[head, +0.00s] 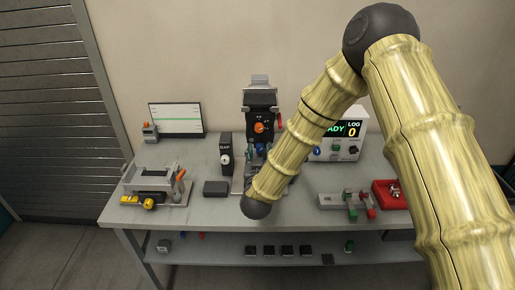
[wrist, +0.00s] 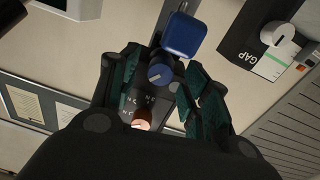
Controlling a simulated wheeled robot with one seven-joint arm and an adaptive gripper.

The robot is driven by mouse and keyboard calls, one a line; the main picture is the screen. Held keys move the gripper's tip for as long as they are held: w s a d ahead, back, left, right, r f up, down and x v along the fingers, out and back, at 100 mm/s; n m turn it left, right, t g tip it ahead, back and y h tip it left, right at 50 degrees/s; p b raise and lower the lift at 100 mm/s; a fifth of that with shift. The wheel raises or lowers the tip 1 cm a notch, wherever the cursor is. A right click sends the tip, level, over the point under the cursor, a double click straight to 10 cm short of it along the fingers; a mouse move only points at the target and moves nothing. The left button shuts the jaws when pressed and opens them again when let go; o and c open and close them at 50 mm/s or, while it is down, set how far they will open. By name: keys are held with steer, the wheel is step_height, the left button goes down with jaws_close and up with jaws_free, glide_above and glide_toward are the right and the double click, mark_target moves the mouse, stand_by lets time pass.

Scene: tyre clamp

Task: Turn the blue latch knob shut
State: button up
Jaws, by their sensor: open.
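The round blue latch knob (wrist: 160,74) shows in the wrist view between the two dark green fingers of my gripper (wrist: 162,62). It carries a pale pointer line set at a slant. The fingers stand open on either side of it, with a gap visible; I cannot tell whether either one touches it. A larger blue rounded block (wrist: 184,36) sits just beyond the knob. In the head view the dark clamp fixture (head: 260,100) stands at the back of the bench, a blue knob (head: 260,147) low on its front.
An orange knob (wrist: 141,123) shows below the blue knob in the wrist view. A black GAP unit (head: 225,150) stands left of the fixture, a display box (head: 350,135) right.

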steer(key=shift+w, duration=0.5)
